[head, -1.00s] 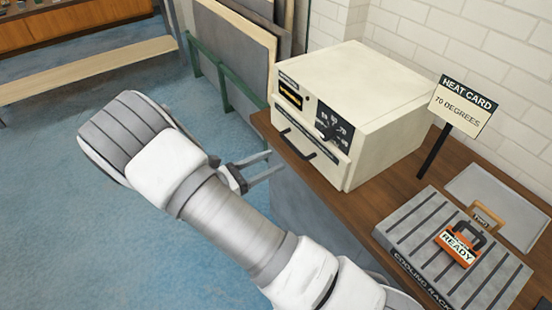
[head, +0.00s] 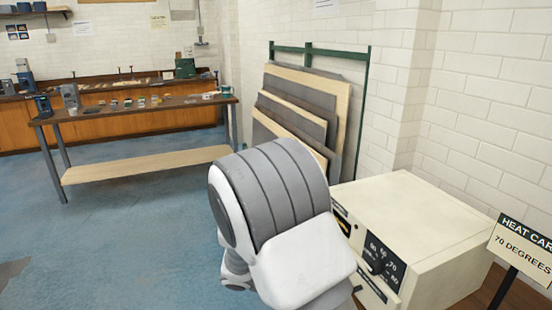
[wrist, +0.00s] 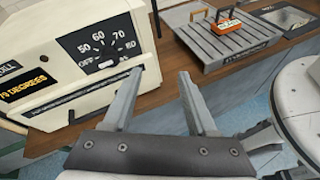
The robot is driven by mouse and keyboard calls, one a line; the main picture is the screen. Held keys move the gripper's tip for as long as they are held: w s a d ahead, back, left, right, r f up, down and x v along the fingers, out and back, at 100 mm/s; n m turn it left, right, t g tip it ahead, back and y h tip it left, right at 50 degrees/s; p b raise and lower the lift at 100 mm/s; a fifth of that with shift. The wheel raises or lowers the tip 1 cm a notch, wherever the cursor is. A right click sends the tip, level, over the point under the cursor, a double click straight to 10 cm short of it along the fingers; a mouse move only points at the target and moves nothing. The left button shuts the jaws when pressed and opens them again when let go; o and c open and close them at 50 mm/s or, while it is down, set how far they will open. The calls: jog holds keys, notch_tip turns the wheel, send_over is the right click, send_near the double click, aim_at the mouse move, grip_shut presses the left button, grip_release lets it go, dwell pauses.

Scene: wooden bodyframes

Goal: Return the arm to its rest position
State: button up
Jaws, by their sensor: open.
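My arm stands in the middle of the head view, its large grey-and-white joint in front of the oven; my gripper is hidden there. In the wrist view my gripper (wrist: 157,100) is open, with nothing between its two fingers. The fingers point toward the wooden bench (wrist: 160,55), just right of the cream oven (wrist: 70,60). The oven also shows in the head view (head: 430,225), with its dial on the front.
A heat card sign (head: 520,245) stands beside the oven. Boards lean in a green rack (head: 372,100). A long table (head: 140,108) stands left; blue floor (head: 120,230) is clear.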

jog(key=s+r+m+t+y, duration=0.4)
jog(key=s+r+m+y, duration=0.9)
jog(key=s+r+m, duration=0.2)
jog(key=shift+s+d+r+m+t+y, duration=0.2)
jog(key=shift+s+r+m+t+y, duration=0.1)
jog(key=shift+s+r+m, duration=0.25)
jog(key=shift+r, duration=0.1)
dwell(0.5)
